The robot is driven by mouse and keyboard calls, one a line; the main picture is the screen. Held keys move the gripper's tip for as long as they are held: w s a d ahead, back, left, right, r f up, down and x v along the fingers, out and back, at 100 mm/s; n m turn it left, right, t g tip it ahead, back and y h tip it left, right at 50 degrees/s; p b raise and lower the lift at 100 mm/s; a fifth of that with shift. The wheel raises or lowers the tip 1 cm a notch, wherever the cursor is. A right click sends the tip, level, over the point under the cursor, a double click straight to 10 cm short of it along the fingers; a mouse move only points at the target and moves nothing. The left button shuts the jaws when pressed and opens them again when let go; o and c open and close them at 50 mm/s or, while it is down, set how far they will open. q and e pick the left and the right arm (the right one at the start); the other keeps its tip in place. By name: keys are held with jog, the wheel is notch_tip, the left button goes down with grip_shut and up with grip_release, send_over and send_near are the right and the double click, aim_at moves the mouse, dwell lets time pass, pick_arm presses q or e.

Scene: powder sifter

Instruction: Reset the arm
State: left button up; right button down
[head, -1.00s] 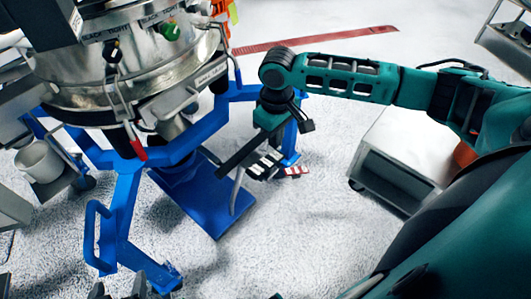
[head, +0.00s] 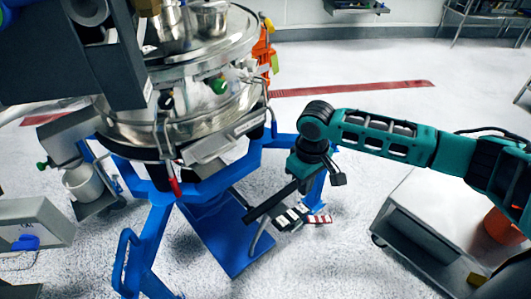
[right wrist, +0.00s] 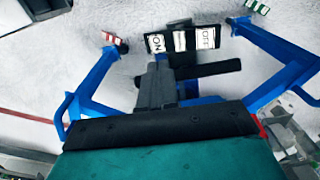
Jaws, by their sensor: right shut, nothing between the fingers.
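My right gripper (head: 296,188) hangs pointing down from the bent green arm, beside the blue frame of the sifter. It also shows in the right wrist view (right wrist: 158,78), with its dark fingers together and nothing held. A switch with white ON and OFF labels (right wrist: 180,41) is just beyond the fingertips in that view; I cannot tell whether they touch. The same switch shows below the gripper in the head view (head: 291,217). The steel sifter (head: 190,125) stands on its blue frame (head: 205,180) at left. My left gripper is not in view.
A grey cart (head: 425,225) with an orange container (head: 503,226) stands at right. A white cup (head: 83,183) sits under the sifter's spout at left. A red strip (head: 350,89) marks the floor.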

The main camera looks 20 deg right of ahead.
jog(key=n+y, duration=0.1)
jog(key=n, duration=0.1)
send_over(282, 227)
jog(key=shift+f, duration=0.95)
jog(key=s+a+t+y, duration=0.2)
jog(key=s+a, duration=0.3)
jog(key=a, duration=0.1)
jog(key=s+d+r+m+t+h, duration=0.2)
jog(key=s+d+r+m+h, duration=0.1)
jog(key=s+d, duration=0.6)
jog(key=w+a+f+t+y, duration=0.2)
jog(key=w+a+f+t, duration=0.2)
jog(key=f, duration=0.5)
jog(key=shift+w+t, duration=1.3)
jog(key=shift+t, duration=0.1)
